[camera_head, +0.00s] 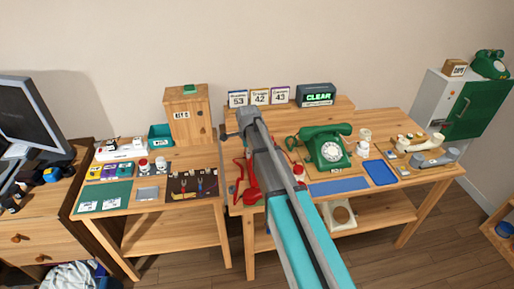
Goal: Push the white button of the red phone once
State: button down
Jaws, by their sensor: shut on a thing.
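The red phone (251,191) is on the middle table, left of the green phone, and my arm crosses in front of it. Only red parts of it show at the arm's left side, and a small red part shows at its right. Its white button cannot be made out. My arm runs up from the bottom of the picture over the table. My gripper cannot be seen; the arm hides where it would be, so its distance from the phone cannot be told.
A green dial phone (327,148) stands right of my arm, with a blue tray (380,172) beside it. Behind are number cards (260,96) and a "CLEAR" display (316,96). A wooden box (187,115) stands on the left table. Cups and pale handset-like parts lie at the right.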

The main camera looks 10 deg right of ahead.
jog(key=shift+g, duration=0.4)
jog(key=s+a+f+b, duration=0.1)
jog(key=a, duration=0.1)
jog(key=s+a+f+b, duration=0.1)
jog(key=s+a+f, duration=0.1)
jog(key=s+a+f+b, duration=0.1)
jog(key=a+f+b, duration=0.1)
jog(key=a, duration=0.1)
jog(key=shift+s, duration=0.35)
jog(key=shift+s+a+f, duration=0.15)
jog(key=shift+s+a, duration=0.15)
jog(key=shift+a, duration=0.2)
jog(key=shift+f+b, duration=0.2)
jog(key=shift+b, duration=0.15)
jog(key=shift+f+b, duration=1.5)
jog(key=shift+f+b, duration=1.3)
jog(key=c, duration=0.5)
grip_release()
jog(key=shift+c, duration=0.2)
jog(key=shift+r, duration=0.2)
